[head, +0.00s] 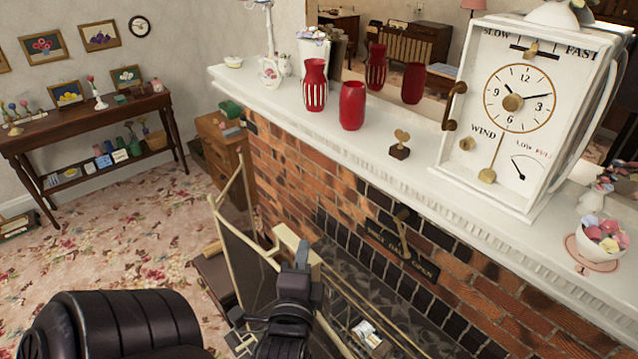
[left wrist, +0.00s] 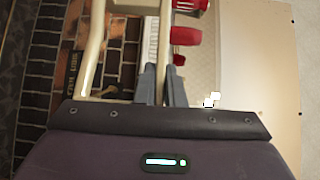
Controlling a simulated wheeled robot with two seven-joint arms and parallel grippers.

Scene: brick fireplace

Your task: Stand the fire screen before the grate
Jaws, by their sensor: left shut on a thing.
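The fire screen (head: 238,258) has dark panels in a cream frame and stands tilted in the picture, left of the brick fireplace (head: 300,165). My left gripper (head: 302,262) is shut on the screen's upper frame, at its right side. In the left wrist view the cream frame (left wrist: 97,45) rises beside my fingers (left wrist: 160,82), which are close together. The dark fireplace opening (head: 375,275) lies right of my gripper. I cannot make out the grate clearly; the screen and my gripper hide part of the hearth. My right gripper is not in view.
The white mantel (head: 440,185) above holds red vases (head: 352,106), a small heart ornament (head: 400,146), a large white clock (head: 520,110) and a flower bowl (head: 601,236). A plaque (head: 400,255) hangs over the opening. Flowered carpet (head: 120,235) at left is open.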

